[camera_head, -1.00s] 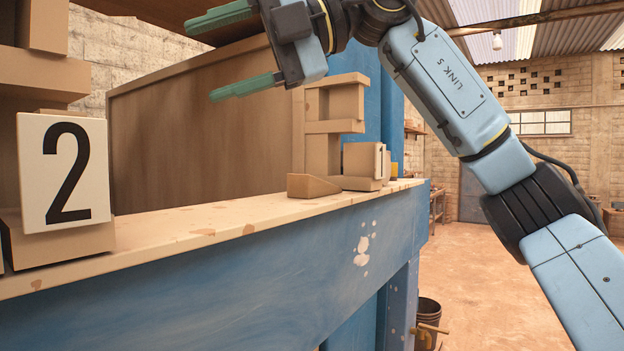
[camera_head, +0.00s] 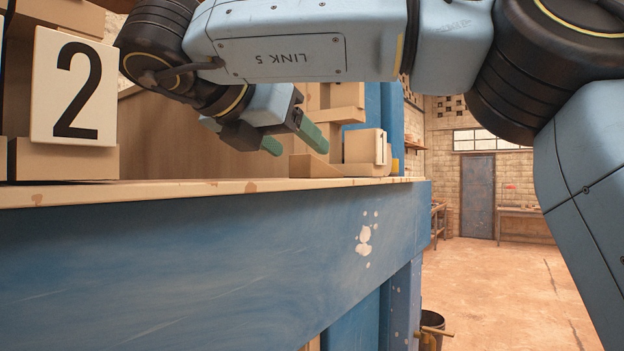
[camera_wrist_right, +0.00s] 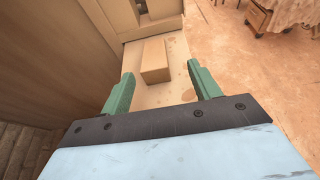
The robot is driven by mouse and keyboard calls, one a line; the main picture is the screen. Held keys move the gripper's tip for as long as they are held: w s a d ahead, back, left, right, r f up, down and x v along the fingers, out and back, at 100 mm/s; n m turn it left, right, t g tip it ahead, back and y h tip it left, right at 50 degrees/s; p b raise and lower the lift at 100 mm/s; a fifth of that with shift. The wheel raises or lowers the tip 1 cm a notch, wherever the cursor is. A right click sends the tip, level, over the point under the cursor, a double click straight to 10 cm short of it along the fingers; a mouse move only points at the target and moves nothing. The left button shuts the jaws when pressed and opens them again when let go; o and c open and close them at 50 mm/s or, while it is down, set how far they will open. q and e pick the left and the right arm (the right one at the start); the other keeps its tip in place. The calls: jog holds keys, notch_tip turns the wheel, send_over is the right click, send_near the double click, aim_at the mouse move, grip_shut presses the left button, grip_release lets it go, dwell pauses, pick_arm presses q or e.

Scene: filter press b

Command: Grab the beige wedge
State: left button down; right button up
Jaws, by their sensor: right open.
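The beige wedge (camera_head: 303,168) sits on the pale worn ledge (camera_head: 230,189), just left of a beige block with a white plate (camera_head: 364,148). In the right wrist view the wedge (camera_wrist_right: 155,62) lies ahead of my right gripper, between the lines of its two fingers. My right gripper (camera_head: 295,147) has green fingers, is open and empty, and points at the wedge. In the head view its fingertips are close to the wedge's upper part, but I cannot tell the exact gap. In the right wrist view the gripper (camera_wrist_right: 160,85) straddles bare ledge. My left gripper is not in view.
A white plate marked 2 (camera_head: 73,90) stands on a beige block at the left. Stacked beige blocks (camera_wrist_right: 150,14) rise behind the wedge. A tall brown panel (camera_wrist_right: 40,50) borders the ledge. The ledge drops to open floor (camera_wrist_right: 245,70) on the right.

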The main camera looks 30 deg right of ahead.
aim_at(311, 163)
jog(key=x, duration=0.3)
jog(key=p+x, duration=0.1)
jog(key=x, duration=0.3)
jog(key=shift+w+a, duration=0.2)
jog(key=shift+w, duration=0.2)
jog(key=shift+a, duration=0.1)
jog(key=c, duration=1.1)
